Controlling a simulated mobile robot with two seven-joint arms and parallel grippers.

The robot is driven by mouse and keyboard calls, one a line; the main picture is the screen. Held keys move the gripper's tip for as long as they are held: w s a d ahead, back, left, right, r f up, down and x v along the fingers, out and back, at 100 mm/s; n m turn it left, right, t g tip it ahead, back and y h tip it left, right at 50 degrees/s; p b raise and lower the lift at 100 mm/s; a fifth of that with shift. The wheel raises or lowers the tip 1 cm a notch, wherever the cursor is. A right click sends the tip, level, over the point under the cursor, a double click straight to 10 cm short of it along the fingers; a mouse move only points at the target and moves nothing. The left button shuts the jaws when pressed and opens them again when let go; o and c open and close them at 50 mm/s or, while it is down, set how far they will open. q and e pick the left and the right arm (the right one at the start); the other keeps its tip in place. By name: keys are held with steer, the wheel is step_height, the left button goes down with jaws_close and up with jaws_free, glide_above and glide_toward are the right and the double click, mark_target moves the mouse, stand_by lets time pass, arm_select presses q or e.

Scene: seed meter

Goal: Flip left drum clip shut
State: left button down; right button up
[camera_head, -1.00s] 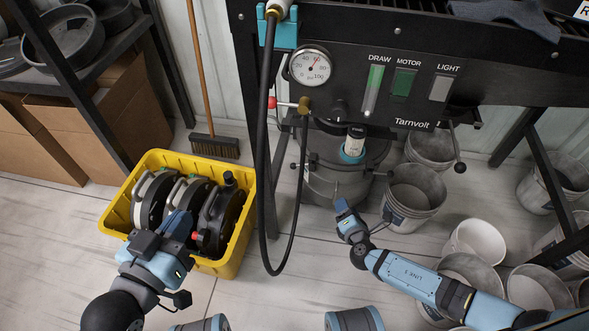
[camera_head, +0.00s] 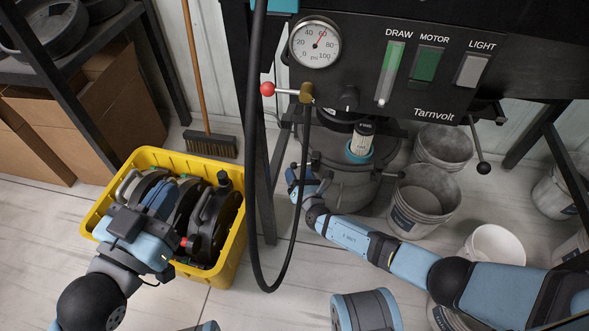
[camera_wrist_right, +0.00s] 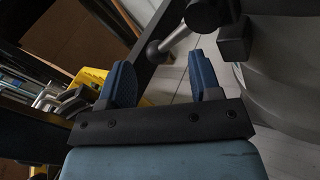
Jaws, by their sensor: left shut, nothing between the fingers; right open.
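The grey drum (camera_head: 345,192) stands under the panel, its lid partly hidden by a hose and bottle. A clip lever (camera_head: 390,175) sticks out from its right side. The left clip is largely hidden behind my right gripper (camera_head: 298,178) in the head view. In the right wrist view, a metal lever with a round knob (camera_wrist_right: 173,36) lies just beyond my open, empty fingers (camera_wrist_right: 165,78), beside the pale drum wall (camera_wrist_right: 275,95); it appears to be the left clip, angled outward. My left gripper (camera_head: 160,205) is shut and empty over the yellow crate, fingers partly hidden.
The yellow crate (camera_head: 238,240) holds several dark reels (camera_head: 215,215). A black hose (camera_head: 252,180) hangs left of the drum. Grey buckets (camera_head: 425,200) stand on the right. A broom (camera_head: 209,145) leans on the wall.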

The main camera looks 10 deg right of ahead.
mark_target(294, 166)
steer(key=w+b, duration=0.1)
steer(key=w, duration=0.1)
steer(key=shift+w+a+f, duration=0.1)
steer(key=shift+w+a, duration=0.05)
steer(key=shift+w, duration=0.25)
arm_select(q)
steer(key=shift+w+a+r+m+h, duration=0.15)
steer(key=shift+w+a+m+h, duration=0.1)
steer(key=shift+w+m+h, duration=0.25)
arm_select(e)
steer(key=shift+w+a, duration=0.1)
steer(key=shift+w, duration=0.55)
arm_select(q)
steer(key=shift+s, duration=0.2)
arm_select(e)
jaws_close()
